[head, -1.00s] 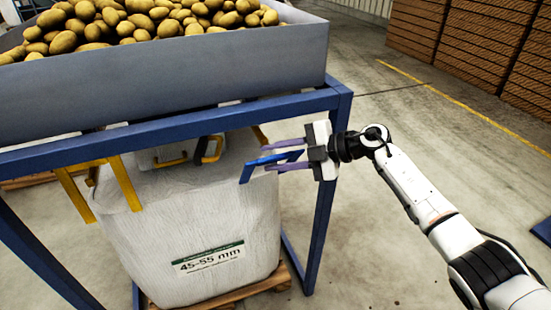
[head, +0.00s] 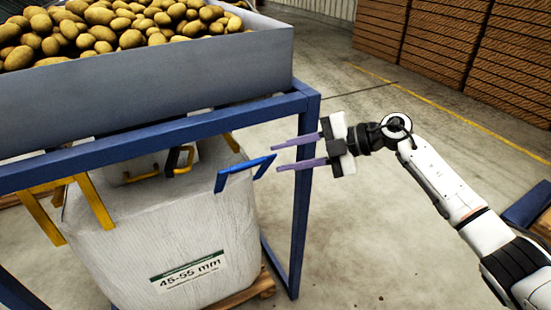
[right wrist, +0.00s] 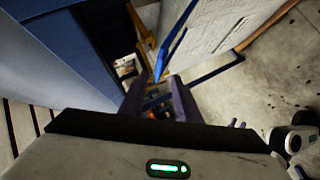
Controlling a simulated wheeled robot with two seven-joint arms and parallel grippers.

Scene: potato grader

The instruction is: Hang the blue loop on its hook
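The blue loop (head: 240,169) stands out stiffly from the top right corner of the white bulk bag (head: 185,235), below the blue frame's top rail. It is not on any hook. In the right wrist view the blue loop (right wrist: 176,42) lies ahead of the fingers, beside the bag's white side. My right gripper (head: 279,157) is open, its two purple fingers apart and pointing left at the loop's outer end. Nothing is seen held between them; whether they touch the loop I cannot tell. I cannot make out the blue loop's hook.
The blue frame (head: 303,190) carries a grey bin (head: 150,95) of potatoes; its right post stands behind my right fingers. Yellow loops (head: 95,203) rise from the bag's other corners. Brick-coloured stacks (head: 430,50) stand far behind. The floor right of the frame is mostly clear.

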